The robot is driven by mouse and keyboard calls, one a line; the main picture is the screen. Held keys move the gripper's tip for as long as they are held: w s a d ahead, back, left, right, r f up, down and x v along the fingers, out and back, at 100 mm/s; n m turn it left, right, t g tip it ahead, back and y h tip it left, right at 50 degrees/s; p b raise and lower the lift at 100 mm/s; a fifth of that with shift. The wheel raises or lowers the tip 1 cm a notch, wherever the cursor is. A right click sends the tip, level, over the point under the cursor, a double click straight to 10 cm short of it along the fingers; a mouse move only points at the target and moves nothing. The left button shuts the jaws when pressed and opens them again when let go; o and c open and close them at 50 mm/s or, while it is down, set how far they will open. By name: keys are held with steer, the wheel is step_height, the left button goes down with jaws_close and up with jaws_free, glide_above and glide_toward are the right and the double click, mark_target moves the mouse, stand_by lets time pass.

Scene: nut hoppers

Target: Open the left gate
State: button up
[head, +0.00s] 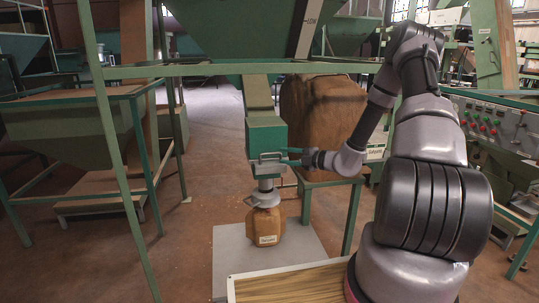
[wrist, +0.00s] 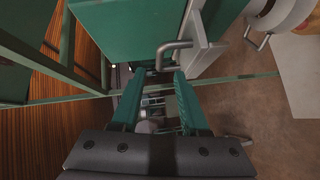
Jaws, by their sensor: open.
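A green gate box (head: 267,136) hangs under the hopper chute (head: 257,92), in the middle of the head view. A grey bent handle (wrist: 174,47) on a pale plate (wrist: 202,48) shows in the wrist view, just ahead of my fingertips. My gripper (wrist: 157,76) is open, with its two green fingers apart and nothing held. The handle's lower end appears between the fingertips; I cannot tell whether they touch it. In the head view my gripper (head: 292,156) reaches the box's right side. I cannot tell the gate's position inside the box.
A brown sack (head: 264,225) stands under the grey spout (head: 265,186) on a grey plate (head: 308,240). A large brown sack (head: 322,115) rests on a green stand right behind my forearm. Green frame posts (head: 112,150) stand on the left. A control panel (head: 490,122) is at right.

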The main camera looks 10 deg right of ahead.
mark_target(271, 154)
steer(key=x, duration=0.7)
steer(key=shift+w+a+f, duration=0.1)
steer(key=shift+w+a, duration=0.15)
steer(key=shift+a, duration=0.1)
jaws_close()
steer(key=shift+s, duration=0.15)
stand_by(0.9)
